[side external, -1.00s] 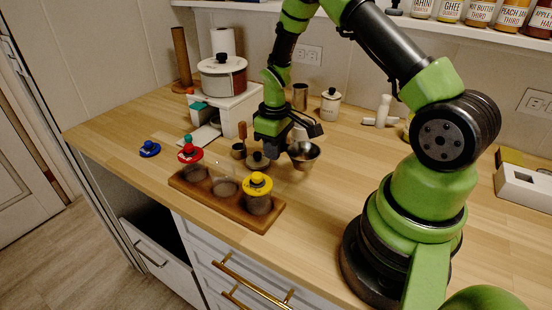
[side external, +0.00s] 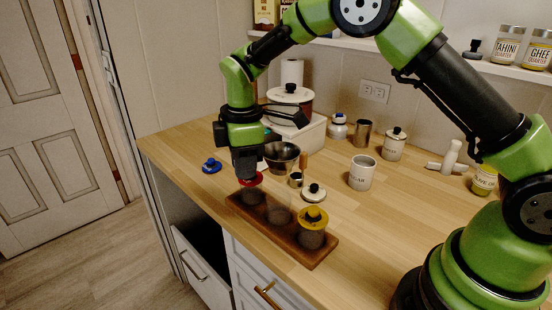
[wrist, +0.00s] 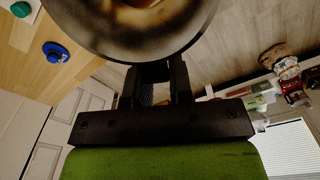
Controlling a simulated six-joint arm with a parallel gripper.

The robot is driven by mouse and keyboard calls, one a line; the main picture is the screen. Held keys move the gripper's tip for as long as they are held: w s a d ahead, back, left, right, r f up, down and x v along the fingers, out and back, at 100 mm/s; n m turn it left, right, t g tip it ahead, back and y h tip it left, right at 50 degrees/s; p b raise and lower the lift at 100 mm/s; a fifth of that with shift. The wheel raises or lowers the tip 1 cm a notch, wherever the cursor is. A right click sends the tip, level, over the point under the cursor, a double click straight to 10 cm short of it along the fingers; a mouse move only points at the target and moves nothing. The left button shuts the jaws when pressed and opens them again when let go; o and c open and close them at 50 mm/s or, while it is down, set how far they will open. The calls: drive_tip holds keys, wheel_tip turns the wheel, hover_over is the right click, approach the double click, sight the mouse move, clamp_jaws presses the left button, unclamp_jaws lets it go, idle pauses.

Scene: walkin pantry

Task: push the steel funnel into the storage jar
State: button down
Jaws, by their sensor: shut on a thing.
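In the wrist view the funnel (wrist: 135,30) fills the top, just beyond my gripper's fingers (wrist: 158,75). The storage jar, apparently the open white canister with dark lettering (side external: 361,175), stands upright on the counter, well right of the funnel and apart from it. A white lid with a dark knob (side external: 314,193) lies left of that jar. The funnel's spout is hidden.
The wooden tray (side external: 265,228) at the front edge holds a red-lidded jar (side external: 250,180), partly behind my gripper, and a yellow-lidded jar (side external: 313,230).

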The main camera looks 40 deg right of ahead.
wheel_tip(320, 180, down, 6)
drive_tip(key=shift+a+f, duration=0.15)
drive_tip(key=shift+a, duration=0.05)
idle(0.5)
drive_tip(key=shift+f, duration=0.8)
idle(2.0)
drive_tip(key=shift+c, duration=2.3)
unclamp_jaws()
drive_tip(key=shift+r, duration=0.1)
wheel_tip(320, 180, up, 7)
